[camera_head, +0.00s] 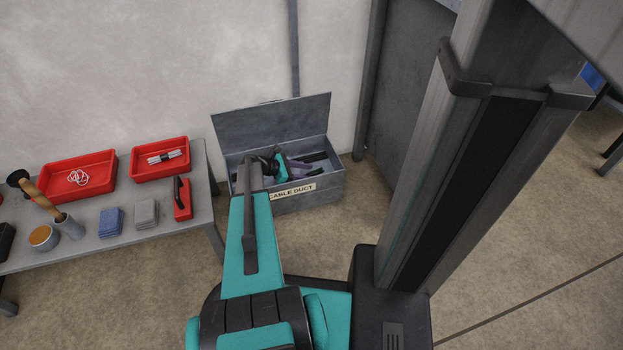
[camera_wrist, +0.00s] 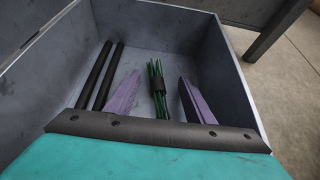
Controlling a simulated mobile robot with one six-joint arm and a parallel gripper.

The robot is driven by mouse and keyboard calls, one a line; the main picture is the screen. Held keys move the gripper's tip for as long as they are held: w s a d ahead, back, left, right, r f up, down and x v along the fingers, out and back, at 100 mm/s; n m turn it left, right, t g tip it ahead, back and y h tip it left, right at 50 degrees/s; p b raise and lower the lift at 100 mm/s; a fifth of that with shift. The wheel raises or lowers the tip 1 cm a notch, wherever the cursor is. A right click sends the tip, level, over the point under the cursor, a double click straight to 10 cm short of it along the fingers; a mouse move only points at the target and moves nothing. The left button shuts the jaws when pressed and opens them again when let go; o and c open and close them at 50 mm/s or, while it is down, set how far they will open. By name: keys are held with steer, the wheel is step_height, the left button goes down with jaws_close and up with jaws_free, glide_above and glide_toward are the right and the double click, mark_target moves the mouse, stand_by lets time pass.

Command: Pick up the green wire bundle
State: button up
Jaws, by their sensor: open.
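The green wire bundle (camera_wrist: 154,72) lies in the grey open box labelled CABLE DUCT (camera_head: 327,185). It is a sheaf of thin green wires with a black band around its middle. In the wrist view my gripper (camera_wrist: 160,78) is open, with one purple finger to each side of the bundle. Gaps show between the fingers and the wires, so neither finger visibly touches it. The near end of the bundle is hidden behind my gripper's dark edge. In the head view my gripper (camera_head: 303,170) reaches into the box, and I cannot make out the bundle there.
Two black rods (camera_wrist: 102,75) lie at the left in the box. The box's walls (camera_wrist: 232,75) stand close around my gripper, and its lid (camera_head: 270,120) is raised at the back. A grey table (camera_head: 90,240) with red trays (camera_head: 105,185) and small items stands at the left.

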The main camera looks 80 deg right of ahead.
mark_target(307, 174)
stand_by(0.3)
jaws_close()
steer(key=shift+r, duration=0.15)
step_height(307, 174, up, 10)
steer(key=p, duration=0.4)
stand_by(0.8)
